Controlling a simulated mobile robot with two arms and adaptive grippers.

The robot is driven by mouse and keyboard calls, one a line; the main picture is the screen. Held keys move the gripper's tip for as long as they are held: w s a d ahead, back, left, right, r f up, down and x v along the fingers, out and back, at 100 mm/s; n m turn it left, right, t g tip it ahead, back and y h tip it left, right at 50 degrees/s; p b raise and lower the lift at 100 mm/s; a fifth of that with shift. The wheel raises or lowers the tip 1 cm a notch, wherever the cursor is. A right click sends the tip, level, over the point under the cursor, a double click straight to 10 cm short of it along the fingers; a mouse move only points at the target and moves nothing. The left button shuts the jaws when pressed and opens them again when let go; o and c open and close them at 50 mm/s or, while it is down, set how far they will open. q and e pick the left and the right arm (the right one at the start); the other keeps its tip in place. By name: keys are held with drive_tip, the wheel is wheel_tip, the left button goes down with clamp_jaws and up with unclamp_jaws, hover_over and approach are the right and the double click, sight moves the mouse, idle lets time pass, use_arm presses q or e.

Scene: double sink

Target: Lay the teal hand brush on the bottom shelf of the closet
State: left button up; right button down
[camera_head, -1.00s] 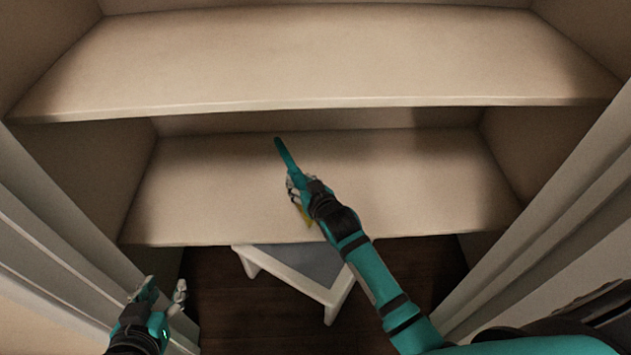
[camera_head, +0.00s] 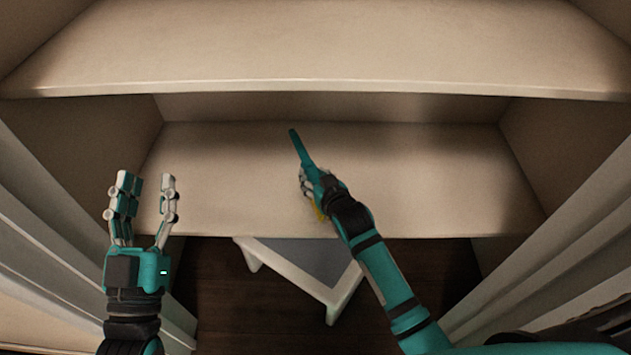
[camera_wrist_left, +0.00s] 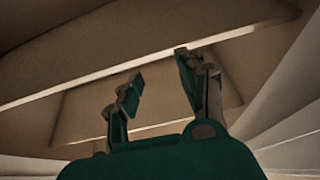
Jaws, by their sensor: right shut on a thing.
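The teal hand brush (camera_head: 301,149) is in my right gripper (camera_head: 313,188), which is shut on it. Its handle points up and away, over the lower shelf in view (camera_head: 230,165); a bit of yellow, perhaps its bristles, shows under the gripper. I cannot tell whether the brush touches the shelf. My left gripper (camera_head: 146,200) is open and empty, at the front left of this shelf with its fingers pointing at the closet. In the left wrist view its open fingers (camera_wrist_left: 158,85) have only shelves beyond them.
An upper shelf (camera_head: 320,50) overhangs the lower one. Closet side walls (camera_head: 85,150) and pale door panels stand at both sides. A small white-framed stool or table (camera_head: 300,262) is on the dark floor below the shelf front. The shelf's right part is bare.

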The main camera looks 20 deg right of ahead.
use_arm(q)
drive_tip(key=shift+s+r+t+h+b, duration=0.15)
drive_tip(key=shift+s+r+t, duration=0.2)
drive_tip(key=shift+r+t, duration=0.25)
drive_tip(key=shift+s+r+t+h+b, duration=0.1)
drive_tip(key=shift+s+r+t, duration=0.35)
drive_tip(key=shift+r, duration=0.25)
drive_tip(key=shift+s+r+t+h+b, duration=0.15)
drive_tip(key=shift+s+r+t, duration=0.15)
drive_tip(key=shift+r+t, duration=0.3)
use_arm(e)
drive_tip(key=shift+f, duration=0.4)
use_arm(q)
drive_tip(key=shift+r, duration=0.1)
use_arm(e)
drive_tip(key=shift+f, duration=0.1)
